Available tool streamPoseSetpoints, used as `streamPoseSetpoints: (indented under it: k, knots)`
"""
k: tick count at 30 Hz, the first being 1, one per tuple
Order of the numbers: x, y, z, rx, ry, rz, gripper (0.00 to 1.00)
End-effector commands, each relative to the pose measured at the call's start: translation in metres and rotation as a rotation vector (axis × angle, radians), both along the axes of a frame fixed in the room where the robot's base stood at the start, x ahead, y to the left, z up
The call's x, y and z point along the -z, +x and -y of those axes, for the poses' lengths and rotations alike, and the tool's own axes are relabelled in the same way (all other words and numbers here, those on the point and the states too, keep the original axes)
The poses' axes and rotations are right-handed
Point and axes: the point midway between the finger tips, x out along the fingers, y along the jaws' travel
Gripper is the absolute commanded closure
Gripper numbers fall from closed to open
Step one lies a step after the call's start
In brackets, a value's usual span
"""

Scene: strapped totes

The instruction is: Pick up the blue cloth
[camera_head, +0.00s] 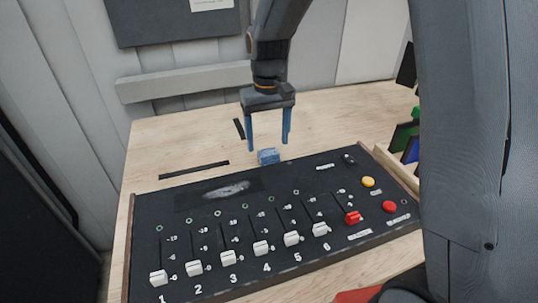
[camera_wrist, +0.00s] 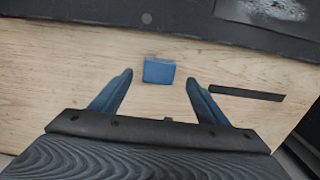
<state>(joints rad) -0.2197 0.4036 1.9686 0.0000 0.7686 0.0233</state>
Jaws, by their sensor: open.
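The blue cloth (camera_head: 268,156) is a small folded block on the wooden table, just behind the back edge of the black slider panel. It also shows in the wrist view (camera_wrist: 159,71), lying ahead of the gap between the fingertips. My gripper (camera_head: 269,139) hangs above and slightly behind the cloth, pointing down. Its two blue fingers are apart with nothing between them. In the wrist view my gripper (camera_wrist: 159,76) shows both fingers spread wider than the cloth, one to each side of it. The cloth is fully visible and I see no contact with it.
The black slider panel (camera_head: 230,241) with white sliders, a red slider, and yellow and red buttons fills the table's front. A thin black strip (camera_head: 194,170) lies behind it to the left. Coloured cards (camera_head: 405,135) stand at the right. The wooden table (camera_head: 180,138) is mostly clear behind.

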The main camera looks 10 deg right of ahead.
Motion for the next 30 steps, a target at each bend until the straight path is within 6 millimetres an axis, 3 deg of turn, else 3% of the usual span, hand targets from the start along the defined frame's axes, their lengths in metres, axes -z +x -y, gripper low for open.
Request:
streamPoseSetpoints:
  k: [9, 18, 26, 30]
  knots:
    - [0.039, -0.001, 0.003, 0.002, -0.001, -0.003, 0.31]
    - [0.043, 0.0, 0.003, 0.002, 0.0, 0.0, 0.31]
    - [0.043, 0.0, 0.003, 0.002, 0.0, -0.001, 0.73]
    - [0.043, 0.0, 0.003, 0.002, 0.0, -0.001, 0.75]
